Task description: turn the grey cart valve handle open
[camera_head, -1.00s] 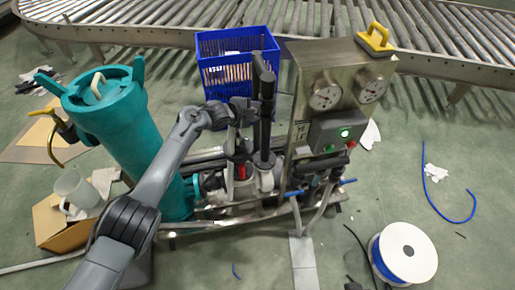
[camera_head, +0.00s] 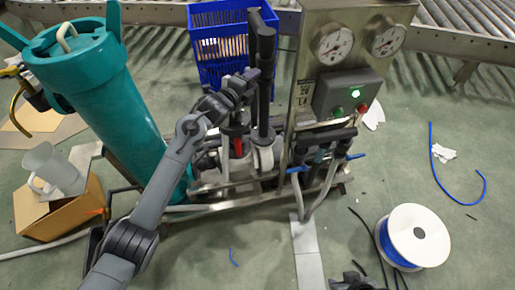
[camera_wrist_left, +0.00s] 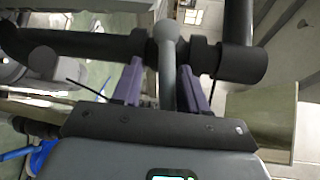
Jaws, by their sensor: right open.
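The grey valve handle (camera_wrist_left: 168,50) shows in the left wrist view as a light grey lever with a rounded end, in front of dark pipes. It lies between the two purple fingers of my left gripper (camera_wrist_left: 160,85), with a visible gap on its left side. I cannot tell whether the fingers touch it. In the head view my left gripper (camera_head: 245,85) is beside the upright black pipe (camera_head: 263,80) of the cart (camera_head: 235,188), and the handle is hard to make out there. The dark tip of my right gripper (camera_head: 352,282) shows at the bottom edge, open, away from the cart.
A teal cylinder (camera_head: 105,85) stands left of the pipes, and a steel gauge panel (camera_head: 350,50) with a lit green lamp stands right. A blue crate (camera_head: 220,45) is behind. A cable spool (camera_head: 415,235) and blue hose lie on open floor at the right.

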